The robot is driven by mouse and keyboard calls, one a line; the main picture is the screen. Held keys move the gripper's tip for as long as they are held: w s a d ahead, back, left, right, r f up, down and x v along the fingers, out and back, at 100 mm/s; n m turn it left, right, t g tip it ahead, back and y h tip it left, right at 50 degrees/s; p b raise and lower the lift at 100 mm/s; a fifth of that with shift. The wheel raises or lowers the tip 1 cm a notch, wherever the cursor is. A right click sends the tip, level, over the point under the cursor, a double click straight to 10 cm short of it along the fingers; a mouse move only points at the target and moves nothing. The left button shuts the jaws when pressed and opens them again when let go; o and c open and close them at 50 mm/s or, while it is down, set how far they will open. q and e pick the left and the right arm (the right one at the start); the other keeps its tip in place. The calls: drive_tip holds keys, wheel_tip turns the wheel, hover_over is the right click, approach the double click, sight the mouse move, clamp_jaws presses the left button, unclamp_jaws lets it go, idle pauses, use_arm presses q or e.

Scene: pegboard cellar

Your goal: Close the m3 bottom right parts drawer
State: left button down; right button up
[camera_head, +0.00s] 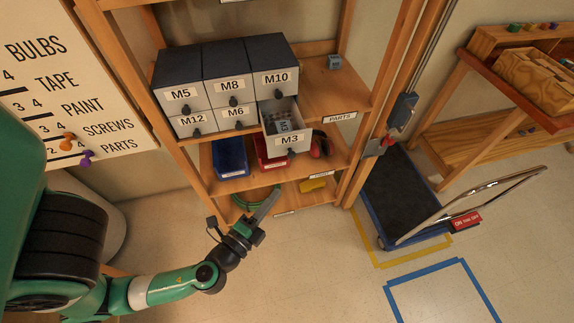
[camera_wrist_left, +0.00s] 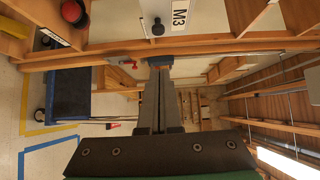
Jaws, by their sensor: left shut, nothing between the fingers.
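The M3 drawer (camera_head: 289,141) is the bottom right one of the parts cabinet (camera_head: 226,82). It is pulled out and open, with small grey parts showing inside. Its front, with the M3 label (camera_wrist_left: 180,17) and a dark knob (camera_wrist_left: 158,28), shows at the top of the left wrist view. My left gripper (camera_head: 274,192) is shut and empty, below and in front of the drawer and apart from it. Its closed fingers (camera_wrist_left: 159,84) point toward the shelving in the left wrist view. My right gripper is in neither view.
Drawers M5, M8, M10, M12 and M6 look shut. A blue bin (camera_head: 231,158) and a red bin (camera_head: 270,155) sit on the shelf below. A wooden post (camera_head: 376,95) and a cart (camera_head: 398,195) stand to the right. The floor in front is clear.

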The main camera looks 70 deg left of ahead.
use_arm(q)
drive_tip(key=w+a+p, duration=0.2)
drive_tip(key=w+a, duration=0.4)
drive_tip(key=a, duration=0.2)
drive_tip(key=shift+w+a+p, duration=0.25)
drive_tip(key=shift+w+p, duration=0.15)
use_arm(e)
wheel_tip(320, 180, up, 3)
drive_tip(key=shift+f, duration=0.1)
